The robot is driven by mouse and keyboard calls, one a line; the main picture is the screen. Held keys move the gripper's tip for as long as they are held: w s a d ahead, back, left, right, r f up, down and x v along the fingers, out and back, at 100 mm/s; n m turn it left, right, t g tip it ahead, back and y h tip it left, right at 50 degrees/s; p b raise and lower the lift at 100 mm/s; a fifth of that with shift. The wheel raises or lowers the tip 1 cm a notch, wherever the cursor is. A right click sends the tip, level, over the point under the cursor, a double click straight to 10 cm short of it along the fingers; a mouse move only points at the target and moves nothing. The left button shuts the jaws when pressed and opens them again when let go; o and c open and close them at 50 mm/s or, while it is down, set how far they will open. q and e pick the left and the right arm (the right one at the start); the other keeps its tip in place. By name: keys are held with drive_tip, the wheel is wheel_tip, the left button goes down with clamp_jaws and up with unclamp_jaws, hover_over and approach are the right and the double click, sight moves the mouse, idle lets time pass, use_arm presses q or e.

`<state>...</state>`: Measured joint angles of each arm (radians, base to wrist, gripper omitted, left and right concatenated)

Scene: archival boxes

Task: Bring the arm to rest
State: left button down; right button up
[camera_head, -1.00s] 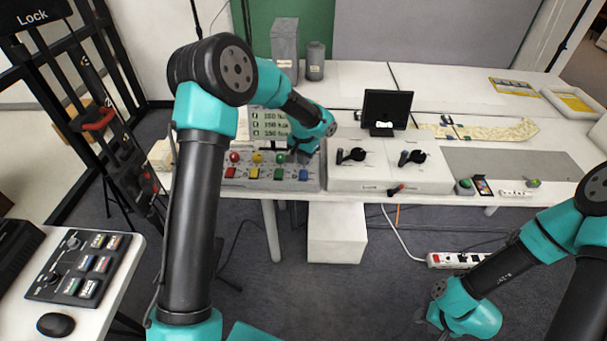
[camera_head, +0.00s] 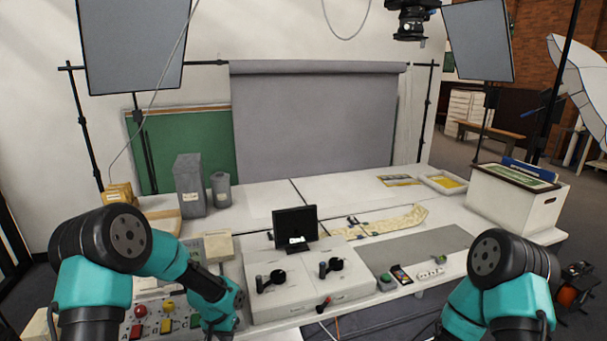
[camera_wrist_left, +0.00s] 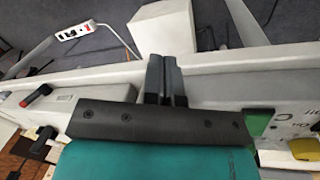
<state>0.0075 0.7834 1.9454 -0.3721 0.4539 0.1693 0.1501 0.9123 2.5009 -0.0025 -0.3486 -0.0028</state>
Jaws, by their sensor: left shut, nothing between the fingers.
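My left arm, teal and black, enters the head view from the lower left, with its wrist (camera_head: 222,305) low over the right end of the button panel (camera_head: 148,330). Its fingertips are hidden in that view. In the left wrist view, my left gripper (camera_wrist_left: 166,80) shows two dark fingers together with nothing held, near the white table edge. Beside the fingers in that view is a green button (camera_wrist_left: 258,122). My right arm (camera_head: 508,268) shows only its elbow region at the lower right; its gripper is out of view.
A white control box (camera_head: 312,290) with two black knobs stands right of my left wrist, with a small black monitor (camera_head: 295,226) behind it. A grey mat (camera_head: 430,248) lies further right. A white box (camera_head: 515,200) stands at the right. A power strip (camera_wrist_left: 85,32) lies on the floor.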

use_arm(q)
drive_tip(key=s+f+n, duration=0.1)
drive_tip(key=s+f, duration=0.2)
drive_tip(key=s, duration=0.4)
drive_tip(key=s+d+f+n+h, duration=0.1)
drive_tip(key=s+f, duration=0.3)
drive_tip(key=s, duration=0.4)
drive_tip(key=s+f+n+t, duration=0.1)
drive_tip(key=s+f, duration=0.2)
drive_tip(key=s, duration=0.5)
drive_tip(key=shift+d+f+n+h, duration=0.2)
drive_tip(key=shift+f+n+h, duration=0.1)
drive_tip(key=shift+f, duration=0.05)
